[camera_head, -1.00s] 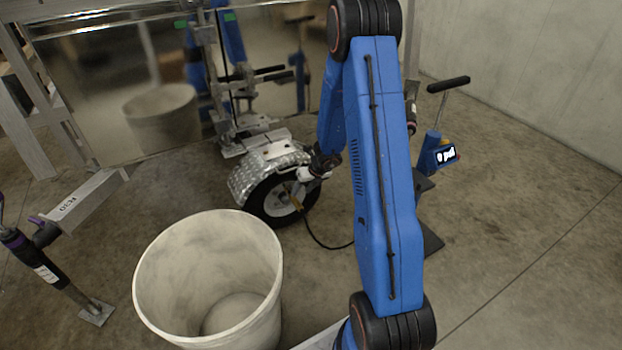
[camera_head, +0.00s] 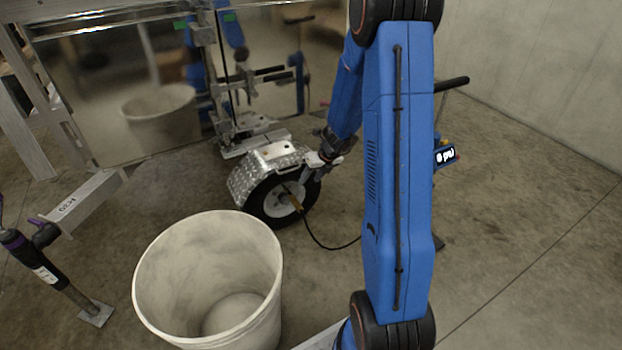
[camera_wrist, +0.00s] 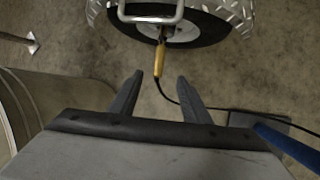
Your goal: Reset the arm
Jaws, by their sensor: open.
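My blue arm runs down the middle right of the head view. My gripper (camera_head: 322,160) is beside the upper right of the trailer wheel there, partly hidden behind my arm. In the wrist view my gripper (camera_wrist: 154,92) has its two dark fingers apart with nothing between them. Beyond the fingertips, the brass-coloured end of an air hose (camera_wrist: 159,60) sits at the wheel hub. The wheel (camera_head: 268,206) stands under a diamond-plate fender (camera_head: 268,163).
A large, empty-looking white bin (camera_head: 152,290) stands in front of the wheel. A blue pump with a display (camera_head: 446,156) is partly hidden behind my arm. A trailer jack (camera_head: 45,270) stands at left. A black hose (camera_head: 322,247) lies on the floor. Floor at right is clear.

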